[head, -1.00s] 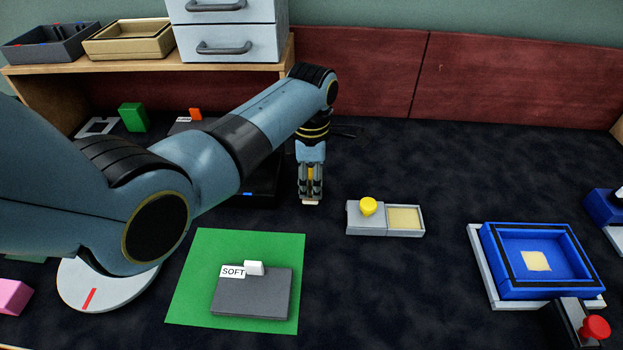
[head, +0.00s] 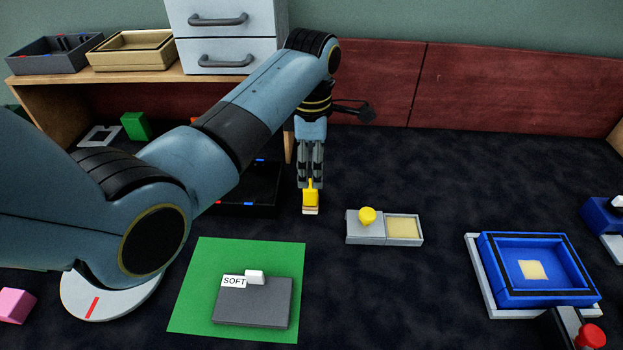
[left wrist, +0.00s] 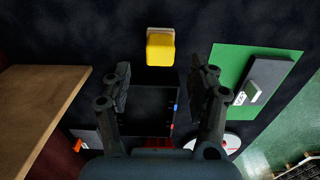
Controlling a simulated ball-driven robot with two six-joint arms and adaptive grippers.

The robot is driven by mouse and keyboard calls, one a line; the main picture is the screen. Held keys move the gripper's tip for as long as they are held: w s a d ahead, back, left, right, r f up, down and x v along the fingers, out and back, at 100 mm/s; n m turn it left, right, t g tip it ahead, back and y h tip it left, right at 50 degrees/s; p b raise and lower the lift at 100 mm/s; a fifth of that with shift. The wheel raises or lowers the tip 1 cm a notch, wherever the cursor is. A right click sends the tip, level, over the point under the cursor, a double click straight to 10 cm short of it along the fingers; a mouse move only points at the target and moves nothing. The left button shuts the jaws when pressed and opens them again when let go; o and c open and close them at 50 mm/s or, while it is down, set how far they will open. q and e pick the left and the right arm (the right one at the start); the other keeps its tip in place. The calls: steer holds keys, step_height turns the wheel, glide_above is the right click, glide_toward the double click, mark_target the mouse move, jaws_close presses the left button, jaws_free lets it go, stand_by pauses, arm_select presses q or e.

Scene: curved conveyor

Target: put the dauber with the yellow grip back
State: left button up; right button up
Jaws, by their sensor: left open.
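The dauber with the yellow grip (head: 310,194) stands upright on the dark table, its pale base resting on the surface. It also shows in the left wrist view (left wrist: 160,48), beyond the fingertips. My left gripper (head: 311,184) points down just above the dauber, its fingers apart and empty. In the left wrist view the fingers (left wrist: 165,75) are spread wide with nothing between them. A black tray (head: 262,195) with red and blue marks lies left of the dauber, partly hidden by my left arm. My right gripper does not show.
A grey pad holder (head: 357,238) with a yellow knob lies right of the dauber. A green mat (head: 190,300) bears a grey block marked SOFT. A blue tray (head: 490,270) stands at the right. A wooden shelf (head: 130,77) with drawers is behind. The table's middle back is clear.

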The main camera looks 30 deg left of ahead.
mark_target(311, 184)
arm_select(q)
steer(key=shift+r, duration=2.35)
